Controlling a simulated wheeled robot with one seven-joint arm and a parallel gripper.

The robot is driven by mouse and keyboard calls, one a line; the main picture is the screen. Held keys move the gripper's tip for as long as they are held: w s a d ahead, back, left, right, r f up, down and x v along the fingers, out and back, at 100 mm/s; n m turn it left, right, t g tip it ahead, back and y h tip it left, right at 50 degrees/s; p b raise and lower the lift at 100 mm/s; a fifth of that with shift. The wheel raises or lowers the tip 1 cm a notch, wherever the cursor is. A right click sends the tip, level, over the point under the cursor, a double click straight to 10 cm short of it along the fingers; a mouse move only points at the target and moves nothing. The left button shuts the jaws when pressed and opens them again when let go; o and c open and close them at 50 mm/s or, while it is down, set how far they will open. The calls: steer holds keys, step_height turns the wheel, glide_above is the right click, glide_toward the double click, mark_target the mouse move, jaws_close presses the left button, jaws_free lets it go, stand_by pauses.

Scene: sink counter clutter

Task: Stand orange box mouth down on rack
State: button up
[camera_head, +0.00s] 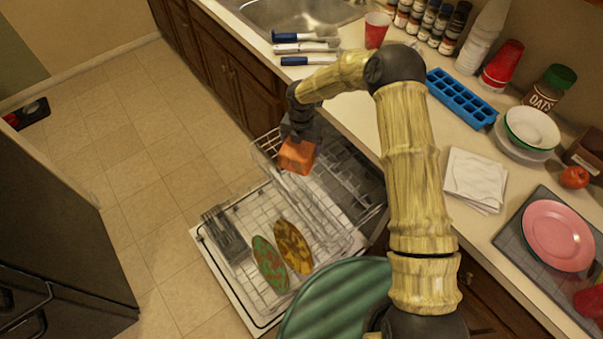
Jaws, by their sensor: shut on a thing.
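The orange box (297,156) hangs from my gripper (299,137), which points down and is shut on it. I cannot tell from this view which way the mouth of the box faces. The box is over the far part of the open dishwasher. The wire rack (325,232) is pulled out over the lowered dishwasher door. The box appears above the rack, but the gap between them is hard to judge.
A green plate (269,262) and a yellow-brown plate (293,246) stand in the rack's near part, beside a grey cutlery basket (226,234). The counter at right holds a blue ice tray (460,98), napkins (475,178) and a pink plate (558,235).

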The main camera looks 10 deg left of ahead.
step_height(320, 180, down, 12)
steer(key=b, duration=0.8)
steer(key=shift+f+b, duration=0.2)
steer(key=shift+b, duration=0.15)
steer(key=shift+c, duration=0.4)
steer(key=shift+s, duration=0.1)
steer(key=shift+c, duration=0.5)
steer(key=shift+d+f, duration=0.1)
steer(key=shift+f+b, duration=0.25)
steer(key=shift+b, duration=0.25)
steer(key=shift+c, duration=1)
steer(key=shift+s+f, duration=0.1)
steer(key=shift+f, duration=0.25)
steer(key=shift+c, duration=0.6)
steer(key=shift+f+b, duration=1.85)
steer(key=shift+f, duration=1.1)
steer(key=shift+o, duration=0.2)
steer(key=shift+f, duration=0.4)
